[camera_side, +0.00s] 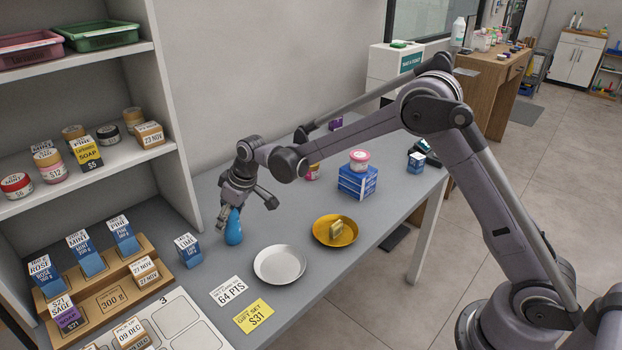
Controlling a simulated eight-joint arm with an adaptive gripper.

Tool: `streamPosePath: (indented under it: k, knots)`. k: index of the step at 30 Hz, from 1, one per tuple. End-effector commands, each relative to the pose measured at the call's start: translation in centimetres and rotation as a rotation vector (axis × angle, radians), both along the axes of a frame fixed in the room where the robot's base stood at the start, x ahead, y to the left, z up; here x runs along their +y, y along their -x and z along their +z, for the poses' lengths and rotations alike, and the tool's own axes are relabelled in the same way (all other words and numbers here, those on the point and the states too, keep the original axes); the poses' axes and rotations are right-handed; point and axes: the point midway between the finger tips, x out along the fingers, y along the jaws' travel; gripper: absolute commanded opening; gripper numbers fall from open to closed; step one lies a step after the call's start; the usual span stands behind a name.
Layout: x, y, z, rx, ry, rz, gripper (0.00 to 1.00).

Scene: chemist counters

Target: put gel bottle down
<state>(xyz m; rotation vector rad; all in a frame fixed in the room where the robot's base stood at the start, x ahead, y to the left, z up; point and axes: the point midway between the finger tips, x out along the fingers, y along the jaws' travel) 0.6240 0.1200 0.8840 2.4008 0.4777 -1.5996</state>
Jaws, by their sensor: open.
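The gel bottle, a blue rounded bottle (234,230), stands upright on the grey counter, behind and left of a white plate. My gripper (240,205) is directly above it, pointing down, with its jaws open around the bottle's top. One finger shows to the left of the bottle and another sticks out to the right. The bottle's top is hidden by the gripper, and I cannot tell whether the fingers touch it.
A white plate (279,265) and an orange dish (335,231) holding a gold item are close by. A blue box (187,250) stands left. Behind right are blue boxes with a pink jar (359,160). Cards (228,291) lie in front. A shelf (95,180) rises at left.

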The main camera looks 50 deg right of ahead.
Motion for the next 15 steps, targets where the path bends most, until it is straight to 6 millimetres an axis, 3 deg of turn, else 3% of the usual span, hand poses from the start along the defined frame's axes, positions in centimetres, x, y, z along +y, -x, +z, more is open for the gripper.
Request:
streamPosePath:
  k: [5, 15]
  knots:
    - [-0.3, 0.7, 1.8, 0.000, 0.000, 0.000, 0.65]
    - [-1.2, 2.9, 7.6, 0.000, -0.001, 0.000, 0.65]
